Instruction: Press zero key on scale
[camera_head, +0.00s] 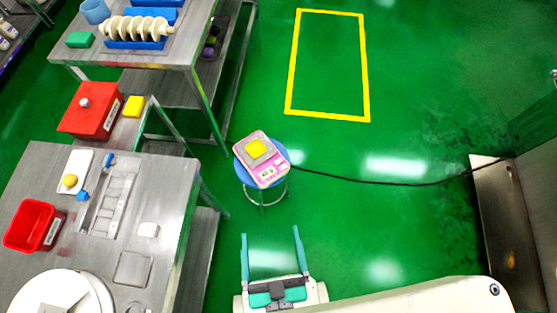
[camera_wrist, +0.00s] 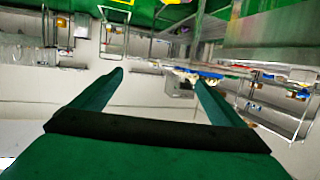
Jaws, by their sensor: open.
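The scale (camera_head: 261,160) is pink and white and sits on a round blue stool (camera_head: 241,174) in the middle of the head view. A yellow item (camera_head: 257,148) lies on its grey plate. Its keys are on the front panel, too small to tell apart. My gripper (camera_head: 270,232) is open and empty, with two long teal fingers. It is below the stool in the picture, apart from the scale. In the wrist view, my gripper (camera_wrist: 158,75) shows its fingers spread with nothing between them. I cannot make out the scale there.
A steel table (camera_head: 160,185) with a red bin (camera_head: 33,225) stands at the left. Another steel table (camera_head: 180,55) is behind it. A black cable (camera_head: 400,183) runs right from the stool across open green floor. A yellow floor outline (camera_head: 328,116) lies beyond.

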